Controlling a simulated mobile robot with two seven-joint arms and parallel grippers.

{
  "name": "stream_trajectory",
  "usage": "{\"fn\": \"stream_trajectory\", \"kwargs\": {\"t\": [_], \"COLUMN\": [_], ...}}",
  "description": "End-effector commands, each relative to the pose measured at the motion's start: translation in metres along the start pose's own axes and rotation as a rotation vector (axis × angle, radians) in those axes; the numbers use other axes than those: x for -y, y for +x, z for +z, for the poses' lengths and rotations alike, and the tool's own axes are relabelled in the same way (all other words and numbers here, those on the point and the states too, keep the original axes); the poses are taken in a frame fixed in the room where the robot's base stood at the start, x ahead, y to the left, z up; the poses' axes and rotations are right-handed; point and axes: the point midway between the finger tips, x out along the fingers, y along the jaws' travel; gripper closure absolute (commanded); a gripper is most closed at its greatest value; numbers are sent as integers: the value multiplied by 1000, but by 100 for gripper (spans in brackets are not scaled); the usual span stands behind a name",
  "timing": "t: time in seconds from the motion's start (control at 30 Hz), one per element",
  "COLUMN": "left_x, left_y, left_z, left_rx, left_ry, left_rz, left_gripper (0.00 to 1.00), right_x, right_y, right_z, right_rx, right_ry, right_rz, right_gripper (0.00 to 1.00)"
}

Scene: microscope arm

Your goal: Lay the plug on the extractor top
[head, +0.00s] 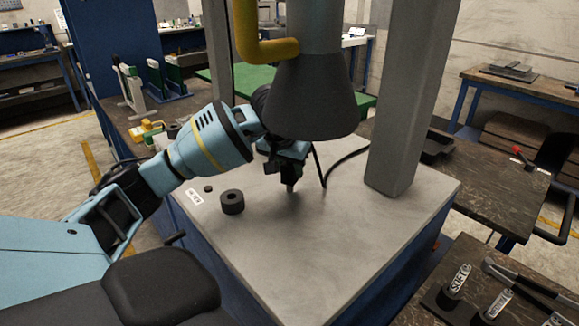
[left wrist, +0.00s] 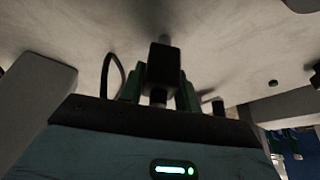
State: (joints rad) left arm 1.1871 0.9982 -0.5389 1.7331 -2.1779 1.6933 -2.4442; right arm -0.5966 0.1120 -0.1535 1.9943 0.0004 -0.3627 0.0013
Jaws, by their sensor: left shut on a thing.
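My left gripper (head: 286,162) reaches in from the left, below the grey hood, and is shut on a dark plug (head: 290,187). The plug's narrow tip points down over the light grey top (head: 310,255) of the blue cabinet, which appears to be the extractor top. I cannot tell whether the tip touches it. In the left wrist view the plug (left wrist: 164,65) is a black block between greenish fingers, with the grey surface beyond. A black cable (head: 325,172) curves behind the gripper. My right gripper is not in view.
A black ring (head: 232,202), a small black piece (head: 208,189) and a white label (head: 194,196) lie on the top's left side. A dark conical hood (head: 312,95) hangs above my gripper. A grey post (head: 405,110) stands right. The front of the top is clear.

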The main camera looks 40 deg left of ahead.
Motion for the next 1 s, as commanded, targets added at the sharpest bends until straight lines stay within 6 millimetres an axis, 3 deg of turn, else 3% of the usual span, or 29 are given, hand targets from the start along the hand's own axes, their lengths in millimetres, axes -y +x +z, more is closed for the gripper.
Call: {"fn": "stream_trajectory", "kwargs": {"t": [0.13,0.17,0.3,0.67,1.0], "left_x": [0,0,0,0,1], "left_y": [4,4,3,-2,-51], "left_z": [2,2,1,-1,-1], "left_rx": [0,1,0,-2,-3], "left_ry": [0,0,0,0,1], "left_rz": [-1,-1,-1,2,-1], "left_gripper": [93,65,47,46,46], "right_x": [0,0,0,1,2], "right_y": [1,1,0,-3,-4], "right_z": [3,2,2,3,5], "right_rx": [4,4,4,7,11], "right_ry": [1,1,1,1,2], "right_rz": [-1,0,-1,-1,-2], "right_gripper": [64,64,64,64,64]}}
